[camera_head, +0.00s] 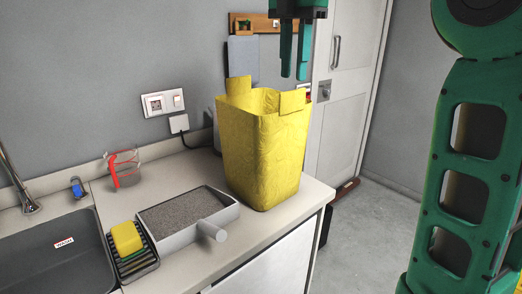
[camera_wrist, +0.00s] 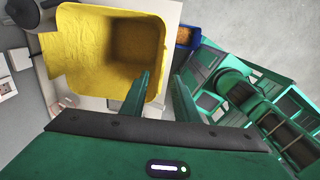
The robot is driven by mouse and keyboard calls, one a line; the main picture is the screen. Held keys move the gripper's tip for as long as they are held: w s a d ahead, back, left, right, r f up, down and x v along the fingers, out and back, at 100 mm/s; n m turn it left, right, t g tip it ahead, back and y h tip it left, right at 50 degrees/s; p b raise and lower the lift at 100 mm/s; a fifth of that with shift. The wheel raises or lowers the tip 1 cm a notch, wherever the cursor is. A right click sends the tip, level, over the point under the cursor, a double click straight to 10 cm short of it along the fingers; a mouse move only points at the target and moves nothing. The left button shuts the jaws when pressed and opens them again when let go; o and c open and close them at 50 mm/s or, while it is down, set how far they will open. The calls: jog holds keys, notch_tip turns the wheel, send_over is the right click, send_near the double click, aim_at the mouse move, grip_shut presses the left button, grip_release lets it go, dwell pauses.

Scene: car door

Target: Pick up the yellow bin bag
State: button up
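The yellow bin bag (camera_head: 262,150) stands upright and open-topped on the right end of the counter in the head view. Two flaps stick up at its rim. In the wrist view the yellow bin bag (camera_wrist: 85,48) is seen from above, and its inside looks empty. My gripper (camera_head: 294,75) hangs above the bag's back right rim in the head view. In the wrist view my gripper (camera_wrist: 162,82) has its two fingers apart with nothing held between them. One finger overlaps the bag's rim in that picture; whether it touches cannot be told.
A grey tray with a handle (camera_head: 185,216), a yellow sponge on a rack (camera_head: 127,240), a red-marked clear cup (camera_head: 124,170) and a sink (camera_head: 62,250) lie left of the bag. A wall socket (camera_head: 163,103) is behind. A blue container (camera_wrist: 188,37) is beyond the bag; open floor lies right.

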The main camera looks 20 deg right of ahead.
aim_at(293, 94)
jog(key=shift+s+f, duration=0.1)
jog(key=shift+f, duration=3.35)
grip_shut()
